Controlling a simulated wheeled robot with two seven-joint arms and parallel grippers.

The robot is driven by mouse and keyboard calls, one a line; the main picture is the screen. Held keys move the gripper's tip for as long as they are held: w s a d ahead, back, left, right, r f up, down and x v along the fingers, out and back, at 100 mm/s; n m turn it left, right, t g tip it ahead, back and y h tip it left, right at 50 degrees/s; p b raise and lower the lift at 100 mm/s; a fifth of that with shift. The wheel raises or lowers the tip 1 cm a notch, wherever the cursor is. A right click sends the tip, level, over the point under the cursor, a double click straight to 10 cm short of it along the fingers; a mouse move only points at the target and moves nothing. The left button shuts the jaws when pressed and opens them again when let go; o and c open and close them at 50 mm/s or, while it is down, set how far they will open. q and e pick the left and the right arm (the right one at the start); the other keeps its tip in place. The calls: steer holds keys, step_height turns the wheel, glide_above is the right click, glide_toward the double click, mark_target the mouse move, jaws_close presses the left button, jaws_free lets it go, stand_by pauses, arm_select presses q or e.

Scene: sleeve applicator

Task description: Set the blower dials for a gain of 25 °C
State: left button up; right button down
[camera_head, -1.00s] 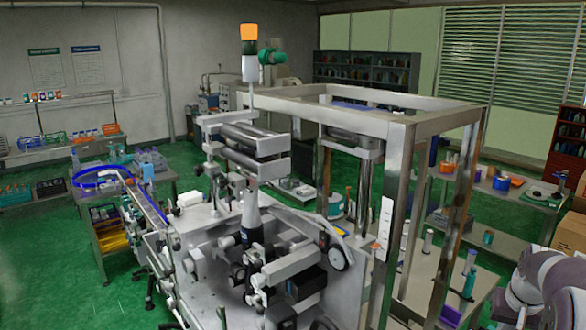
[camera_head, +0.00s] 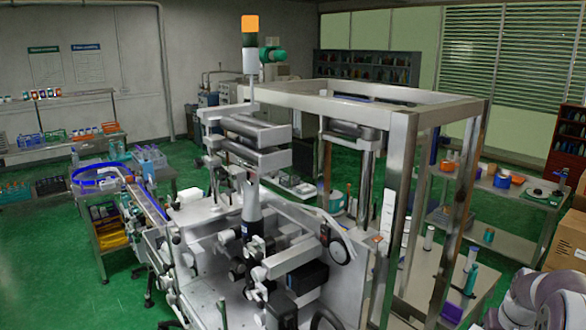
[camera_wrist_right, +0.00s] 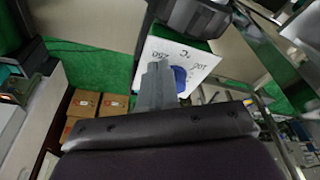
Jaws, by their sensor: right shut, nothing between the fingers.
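In the right wrist view a white dial plate (camera_wrist_right: 196,60) with the printed marks 100, °C and 250 shows just beyond my right gripper (camera_wrist_right: 158,66). A blue knob (camera_wrist_right: 180,76) sits on this plate and is partly hidden behind the fingers. My right gripper is shut and empty. Its tips overlap the plate in the picture; I cannot tell whether they touch the knob. The knob's setting is not readable. I cannot make out the dials in the head view. My left gripper is in neither view.
A dark housing (camera_wrist_right: 196,17) stands right beside the plate. Cardboard boxes (camera_wrist_right: 83,103) are at the left of the wrist view. In the head view, the steel frame (camera_head: 398,190) encloses part of the machine, and a shelf (camera_head: 500,195) stands to its right.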

steer(key=shift+w+d, duration=0.1)
steer(key=shift+d, duration=0.05)
steer(key=shift+w+r, duration=0.1)
steer(key=shift+r, duration=0.1)
stand_by(0.3)
